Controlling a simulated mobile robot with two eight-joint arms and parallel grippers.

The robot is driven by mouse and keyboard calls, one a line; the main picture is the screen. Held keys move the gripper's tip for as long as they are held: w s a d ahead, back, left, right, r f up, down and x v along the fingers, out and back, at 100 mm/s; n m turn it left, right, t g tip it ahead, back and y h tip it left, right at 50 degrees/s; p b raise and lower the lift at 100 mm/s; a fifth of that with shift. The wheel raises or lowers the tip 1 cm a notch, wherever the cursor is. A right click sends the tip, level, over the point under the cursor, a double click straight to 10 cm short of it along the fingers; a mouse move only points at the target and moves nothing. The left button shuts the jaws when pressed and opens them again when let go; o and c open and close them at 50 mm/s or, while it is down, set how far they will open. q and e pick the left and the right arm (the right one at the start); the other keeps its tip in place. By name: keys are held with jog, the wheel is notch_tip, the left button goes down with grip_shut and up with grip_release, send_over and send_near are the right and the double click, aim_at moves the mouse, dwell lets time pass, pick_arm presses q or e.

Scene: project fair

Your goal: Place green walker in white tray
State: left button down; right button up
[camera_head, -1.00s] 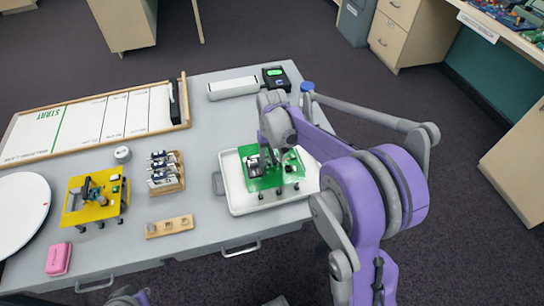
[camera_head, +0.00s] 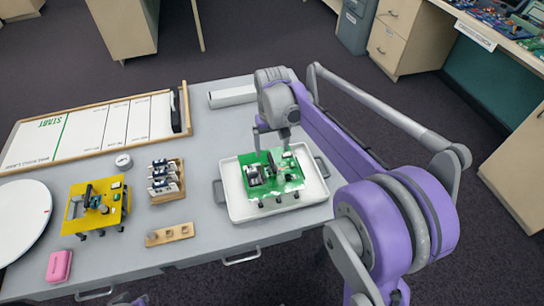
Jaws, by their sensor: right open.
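The green walker (camera_head: 290,184), a small green board with parts on top and short dark legs, is in the white tray (camera_head: 236,201). It stands upright, within the tray's rim. My right gripper (camera_head: 272,147) is open and empty, pointing down just above the far edge of the walker. Whether a fingertip touches the walker is hard to tell. My left gripper is not clearly visible; only a bit of grey and purple arm shows at the bottom edge.
A yellow walker (camera_head: 76,212) stands at the left, near a pink case (camera_head: 59,266). A framed START track (camera_head: 85,130) fills the back left.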

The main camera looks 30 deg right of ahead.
jog(key=s+a+r+n+t, duration=0.1)
jog(key=s+a, duration=0.2)
jog(key=s, duration=0.3)
jog(key=s+a+t, duration=0.2)
jog(key=s+a, duration=0.2)
jog(key=s, duration=0.2)
jog(key=s+a+f+n+t, duration=0.1)
jog(key=s+a+f+t, duration=0.1)
jog(key=s+f, duration=0.3)
jog(key=s+a, duration=0.1)
jog(key=s, duration=0.3)
jog(key=shift+s+f+n, duration=0.2)
jog(key=shift+s+n, duration=0.05)
jog(key=shift+n, duration=0.05)
